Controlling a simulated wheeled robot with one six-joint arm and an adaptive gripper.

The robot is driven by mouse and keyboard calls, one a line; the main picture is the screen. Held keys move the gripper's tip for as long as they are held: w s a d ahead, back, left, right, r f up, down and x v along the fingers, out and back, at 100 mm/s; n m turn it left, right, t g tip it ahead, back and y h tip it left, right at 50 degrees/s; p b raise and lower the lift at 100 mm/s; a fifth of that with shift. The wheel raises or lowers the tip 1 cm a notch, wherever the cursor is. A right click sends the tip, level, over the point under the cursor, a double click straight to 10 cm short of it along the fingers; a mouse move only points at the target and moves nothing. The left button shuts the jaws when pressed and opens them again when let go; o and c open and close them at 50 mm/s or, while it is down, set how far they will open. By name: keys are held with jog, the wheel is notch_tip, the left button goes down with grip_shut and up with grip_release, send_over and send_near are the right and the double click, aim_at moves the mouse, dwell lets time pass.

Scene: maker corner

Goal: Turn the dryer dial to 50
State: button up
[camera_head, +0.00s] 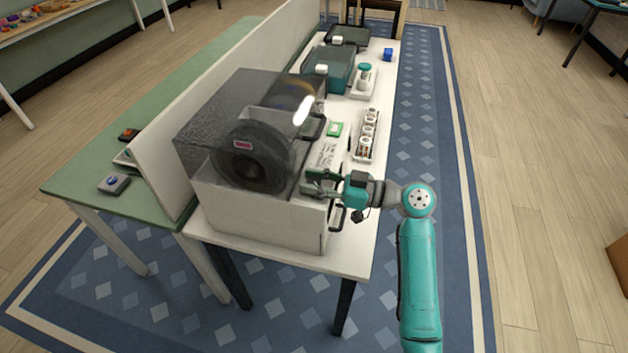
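The dryer (262,219) looks to be the large white box with a smoky clear lid at the near end of the white table. A dark filament spool (245,165) shows inside it. My gripper (312,186) reaches in from the right, its fingers pointing left at the dryer's right-hand side, just below the lid edge. I cannot tell whether it touches the dryer. The dial is not visible; the gripper or the viewing angle may hide it. The fingers are too small to tell whether they are open or shut.
Dark handles (337,217) stick out on the dryer's right side, close to my gripper. A white rack of small spools (366,137), a green-edged card (334,129) and a teal machine (333,68) stand farther back. A white partition (236,62) runs behind.

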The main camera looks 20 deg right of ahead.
grip_shut()
jog(key=shift+m+t+h, duration=0.4)
jog(key=shift+t, duration=0.1)
jog(key=m+t+h, duration=0.2)
jog(key=h, duration=0.1)
jog(key=shift+s+a+m+t, duration=0.1)
jog(key=shift+m+t, duration=0.2)
jog(key=shift+t, duration=0.1)
jog(key=shift+m+t+h, duration=1.3)
jog(key=shift+m+h, duration=0.4)
jog(key=shift+h, duration=0.9)
jog(key=o, duration=0.7)
grip_release()
